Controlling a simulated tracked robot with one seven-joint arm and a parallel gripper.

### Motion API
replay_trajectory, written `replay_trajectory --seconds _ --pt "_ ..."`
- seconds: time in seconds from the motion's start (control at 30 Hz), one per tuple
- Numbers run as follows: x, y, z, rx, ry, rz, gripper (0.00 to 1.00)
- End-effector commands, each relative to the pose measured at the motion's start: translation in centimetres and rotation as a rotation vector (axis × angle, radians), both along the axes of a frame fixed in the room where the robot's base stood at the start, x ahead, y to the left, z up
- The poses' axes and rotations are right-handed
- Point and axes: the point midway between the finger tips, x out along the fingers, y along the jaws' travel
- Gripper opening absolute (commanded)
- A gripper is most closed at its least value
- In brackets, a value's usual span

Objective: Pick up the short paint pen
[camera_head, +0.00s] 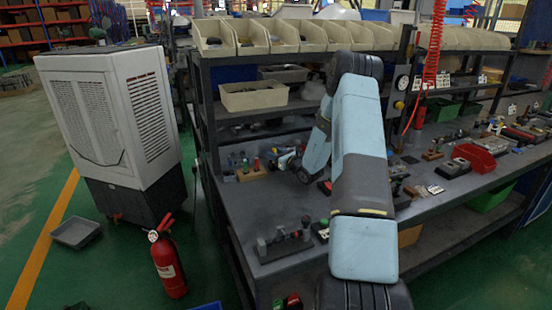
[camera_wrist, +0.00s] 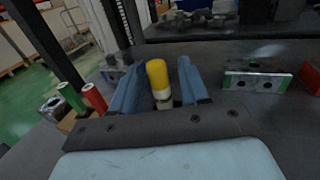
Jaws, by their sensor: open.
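A short pen (camera_wrist: 157,75) with a yellow top and a pale lower part stands between the two blue fingers of my gripper (camera_wrist: 155,62) in the wrist view. The fingers are open, with a gap visible on each side of it. Its lower end is partly hidden by the gripper body. A red pen (camera_wrist: 94,98) and a green pen (camera_wrist: 70,97) stand to the left, outside the fingers. In the head view my gripper (camera_head: 297,164) is low over the bench, and I cannot make out the yellow pen there.
A wooden block (camera_head: 251,174) stands left of my gripper on the grey bench (camera_head: 235,215). A metal valve block (camera_wrist: 257,77) is to the right in the wrist view. A fixture (camera_head: 285,242) sits near the bench's front. Shelves with bins (camera_head: 254,96) rise behind.

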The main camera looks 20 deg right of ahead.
Motion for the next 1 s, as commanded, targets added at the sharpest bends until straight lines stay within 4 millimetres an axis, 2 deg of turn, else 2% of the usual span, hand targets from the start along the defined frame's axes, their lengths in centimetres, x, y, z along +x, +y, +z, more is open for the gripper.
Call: replay_trajectory --seconds 0.27,0.73,1.0 --pt "0.22 0.05 0.01 0.000 0.000 0.000 0.44" --pt "0.19 0.05 0.01 0.000 0.000 0.000 0.00" --pt "0.19 0.06 0.03 0.000 0.000 0.000 0.00"
